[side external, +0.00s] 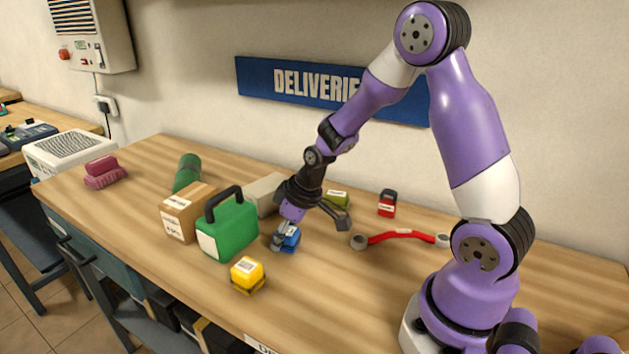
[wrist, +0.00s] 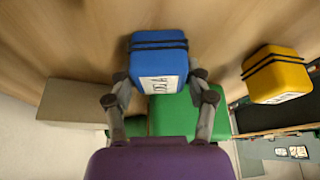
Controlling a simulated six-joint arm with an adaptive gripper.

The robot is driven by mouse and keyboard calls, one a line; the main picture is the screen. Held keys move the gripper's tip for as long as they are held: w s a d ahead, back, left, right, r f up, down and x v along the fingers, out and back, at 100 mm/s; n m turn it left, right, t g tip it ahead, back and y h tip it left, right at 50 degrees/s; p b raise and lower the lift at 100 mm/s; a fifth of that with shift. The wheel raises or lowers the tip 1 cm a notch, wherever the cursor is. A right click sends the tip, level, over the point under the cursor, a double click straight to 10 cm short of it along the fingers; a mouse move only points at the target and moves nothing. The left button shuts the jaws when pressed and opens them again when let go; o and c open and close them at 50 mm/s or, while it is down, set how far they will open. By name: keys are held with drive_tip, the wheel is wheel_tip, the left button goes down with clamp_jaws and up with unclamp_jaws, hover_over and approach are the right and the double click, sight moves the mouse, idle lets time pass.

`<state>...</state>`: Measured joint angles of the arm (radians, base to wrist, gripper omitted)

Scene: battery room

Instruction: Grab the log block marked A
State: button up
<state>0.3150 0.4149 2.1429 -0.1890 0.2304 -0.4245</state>
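The blue block (side external: 291,240) stands on the wooden bench, partly hidden by my gripper (side external: 283,234). In the wrist view the blue block (wrist: 158,55) has dark bands and a white label, partly blurred, on which an A shows. My gripper (wrist: 161,88) has its two fingers spread, one on each side of the block's near end. A narrow gap seems to show between each finger and the block, so the gripper looks open and empty.
A yellow block (side external: 247,273) stands front-left of the blue one. The green case (side external: 228,230) and cardboard box (side external: 186,213) are close on the left. A red-handled bar (side external: 400,236), olive block (side external: 337,199) and red block (side external: 387,204) lie right and behind. The front right is clear.

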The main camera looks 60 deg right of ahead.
drive_tip(key=shift+c, duration=1)
